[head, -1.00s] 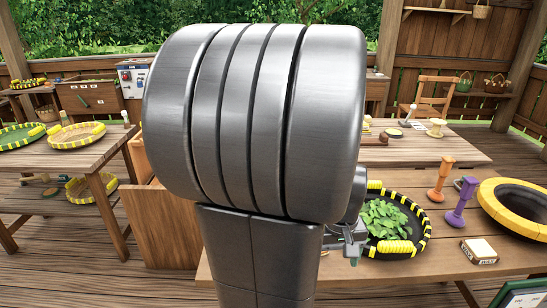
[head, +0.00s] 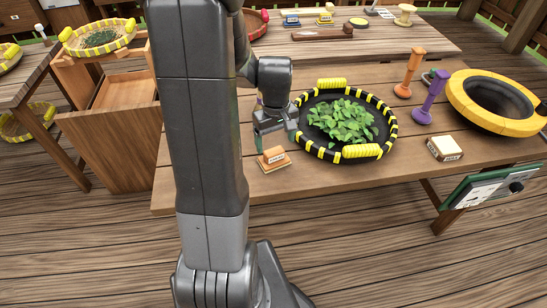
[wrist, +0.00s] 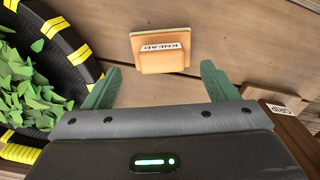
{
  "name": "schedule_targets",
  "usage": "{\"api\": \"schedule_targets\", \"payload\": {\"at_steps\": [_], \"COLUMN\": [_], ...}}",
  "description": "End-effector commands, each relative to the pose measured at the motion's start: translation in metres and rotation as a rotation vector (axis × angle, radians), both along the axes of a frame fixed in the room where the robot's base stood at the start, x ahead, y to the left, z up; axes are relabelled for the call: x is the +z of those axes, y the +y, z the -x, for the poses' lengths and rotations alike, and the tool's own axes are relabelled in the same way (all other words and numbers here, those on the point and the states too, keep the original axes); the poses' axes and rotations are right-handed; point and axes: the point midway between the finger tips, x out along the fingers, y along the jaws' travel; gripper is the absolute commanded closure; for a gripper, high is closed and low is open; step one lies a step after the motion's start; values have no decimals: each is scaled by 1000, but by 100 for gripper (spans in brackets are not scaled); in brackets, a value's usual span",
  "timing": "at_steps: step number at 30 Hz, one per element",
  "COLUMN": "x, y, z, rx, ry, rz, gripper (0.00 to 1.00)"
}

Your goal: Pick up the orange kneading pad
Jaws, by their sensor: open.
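The orange kneading pad (head: 274,158) lies on the wooden table near its front edge, left of the pan. In the wrist view the pad (wrist: 161,57) has a block labelled KNEAD on a wider, paler base. My gripper (head: 277,142) is above the table, close to the pad. In the wrist view my gripper (wrist: 160,82) has its two green fingers spread wide. The pad is just beyond the fingertips, roughly centred between them, and nothing is held.
A black pan with yellow-striped rim (head: 390,118) holding green leaves sits right of the pad. Orange (head: 409,75) and purple (head: 430,98) tools, a pale block (head: 444,148) and a yellow-rimmed wok (head: 462,102) are farther right. A brown block labelled GRIP (wrist: 293,122) is near my right finger.

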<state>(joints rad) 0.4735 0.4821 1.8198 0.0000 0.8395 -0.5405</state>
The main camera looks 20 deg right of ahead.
Motion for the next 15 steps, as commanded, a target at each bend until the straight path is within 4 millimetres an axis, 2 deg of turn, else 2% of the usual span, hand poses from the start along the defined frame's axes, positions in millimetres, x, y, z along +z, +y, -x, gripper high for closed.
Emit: {"api": "schedule_targets", "payload": {"at_steps": [5,12,15], "x": [-13,-44,-51], "y": [1,3,3], "z": [-1,-4,-4], "rx": [0,0,0], "ry": [3,3,1], "rz": [-2,-2,-1], "gripper": [20,20,20]}}
